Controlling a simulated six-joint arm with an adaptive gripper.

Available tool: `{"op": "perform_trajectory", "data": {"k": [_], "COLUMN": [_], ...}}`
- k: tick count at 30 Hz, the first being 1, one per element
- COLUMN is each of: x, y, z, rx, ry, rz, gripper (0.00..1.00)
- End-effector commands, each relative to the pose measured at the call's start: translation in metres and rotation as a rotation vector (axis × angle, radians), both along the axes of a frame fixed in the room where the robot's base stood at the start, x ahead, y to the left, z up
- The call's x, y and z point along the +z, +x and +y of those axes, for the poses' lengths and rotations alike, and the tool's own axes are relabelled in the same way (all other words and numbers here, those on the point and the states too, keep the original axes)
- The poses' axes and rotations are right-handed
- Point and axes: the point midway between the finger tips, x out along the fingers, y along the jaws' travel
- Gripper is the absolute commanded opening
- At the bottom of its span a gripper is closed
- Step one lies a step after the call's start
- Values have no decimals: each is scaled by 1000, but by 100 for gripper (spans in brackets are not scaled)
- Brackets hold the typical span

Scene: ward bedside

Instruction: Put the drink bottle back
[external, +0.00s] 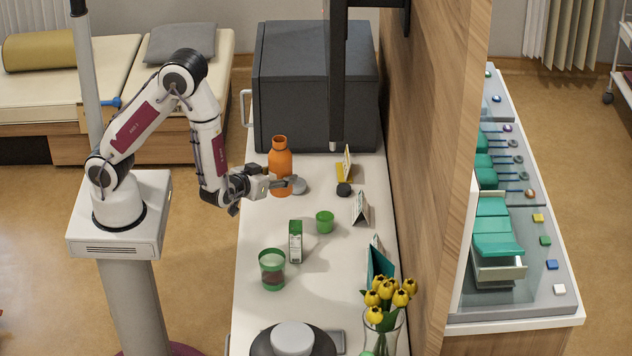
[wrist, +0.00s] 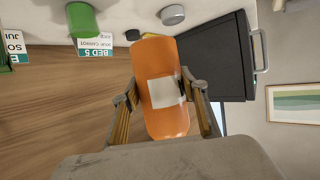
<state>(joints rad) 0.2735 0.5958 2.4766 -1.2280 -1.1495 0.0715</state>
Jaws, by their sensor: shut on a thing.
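The orange drink bottle (external: 280,160) is upright at the counter's left side, in front of the dark grey cabinet. My gripper (external: 277,187) is shut around its lower body. In the wrist view, the bottle (wrist: 162,65) with a blank pale label sits between my two fingers (wrist: 165,100). I cannot tell whether its base touches the counter; the gripper hides part of it.
The dark grey box-like cabinet (external: 290,95) stands behind. A grey round lid (external: 299,186) is close right of the bottle. A green cup (external: 324,222), a carton (external: 295,241), a green-banded glass (external: 272,269) and yellow flowers (external: 388,292) stand nearer. A wooden partition (external: 430,150) bounds the right.

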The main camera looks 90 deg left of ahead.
Motion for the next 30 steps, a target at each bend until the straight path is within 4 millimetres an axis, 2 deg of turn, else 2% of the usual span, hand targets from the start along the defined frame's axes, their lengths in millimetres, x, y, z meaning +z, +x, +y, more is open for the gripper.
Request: {"op": "perform_trajectory", "data": {"k": [17, 30], "x": [-2, -35], "y": [2, 2], "z": [-1, -1], "rx": [-12, -13], "ry": [0, 1], "rz": [-2, 1], "gripper": [14, 14]}}
